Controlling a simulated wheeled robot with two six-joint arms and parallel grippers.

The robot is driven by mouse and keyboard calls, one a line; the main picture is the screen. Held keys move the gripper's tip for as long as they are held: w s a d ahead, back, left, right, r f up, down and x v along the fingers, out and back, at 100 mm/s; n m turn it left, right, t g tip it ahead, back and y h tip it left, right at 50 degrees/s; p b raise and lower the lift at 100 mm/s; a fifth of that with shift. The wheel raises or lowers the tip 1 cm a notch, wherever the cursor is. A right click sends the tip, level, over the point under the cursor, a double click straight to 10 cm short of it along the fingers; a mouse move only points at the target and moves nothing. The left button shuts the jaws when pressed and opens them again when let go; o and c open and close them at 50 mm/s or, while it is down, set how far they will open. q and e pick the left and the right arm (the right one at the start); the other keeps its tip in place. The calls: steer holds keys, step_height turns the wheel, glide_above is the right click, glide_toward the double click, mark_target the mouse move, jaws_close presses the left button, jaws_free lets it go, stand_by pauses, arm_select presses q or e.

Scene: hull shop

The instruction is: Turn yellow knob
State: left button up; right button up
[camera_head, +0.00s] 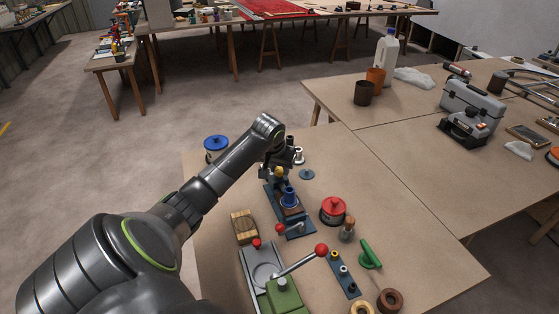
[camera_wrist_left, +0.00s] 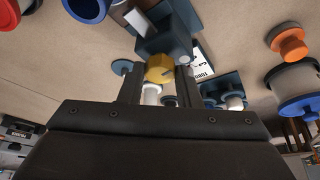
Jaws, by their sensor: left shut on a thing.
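The yellow knob (camera_head: 279,172) shows just below my left gripper (camera_head: 278,160) in the head view, partly hidden by it. It belongs to a dark blue fixture (camera_head: 272,198) on the workbench. In the left wrist view, the yellow knob (camera_wrist_left: 159,68) sits between the two dark fingers of my left gripper (camera_wrist_left: 158,84), beside a blue-grey block (camera_wrist_left: 163,36). The gripper is shut on the knob. My right gripper is in neither view.
A red-lidded round tin (camera_head: 333,209), a wooden block (camera_head: 243,226), a red-knobbed lever (camera_head: 320,250) and a blue-lidded tin (camera_head: 215,144) stand around. The bench's right side (camera_head: 420,235) is clear.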

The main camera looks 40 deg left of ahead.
arm_select(q)
steer(key=m+p, duration=0.1)
steer(key=m+h+p, duration=0.1)
steer(key=shift+a+r+m+p, duration=0.15)
steer(key=shift+r+m+p, duration=0.1)
steer(key=shift+m+p, duration=0.15)
steer(key=shift+f+m+h+p, duration=0.1)
steer(key=shift+m+h+p, duration=0.4)
steer(key=shift+m, duration=0.4)
steer(key=shift+a+m+h+p, duration=0.1)
steer(key=shift+m+h+p, duration=0.2)
steer(key=shift+m, duration=0.6)
steer(key=m+h, duration=0.1)
steer(key=m, duration=0.1)
steer(key=shift+f+m, duration=0.15)
steer(key=shift+m, duration=0.15)
steer(key=shift+w+a+m+g+h+b, duration=0.1)
steer(key=shift+m+g+h+b, duration=0.2)
steer(key=shift+m, duration=0.65)
steer(key=shift+a+m+g+h+b, duration=0.1)
steer(key=shift+m+h+b, duration=0.3)
steer(key=shift+m, duration=0.55)
steer(key=o, duration=0.9)
steer(key=shift+d, duration=0.1)
steer(key=shift+o, duration=0.2)
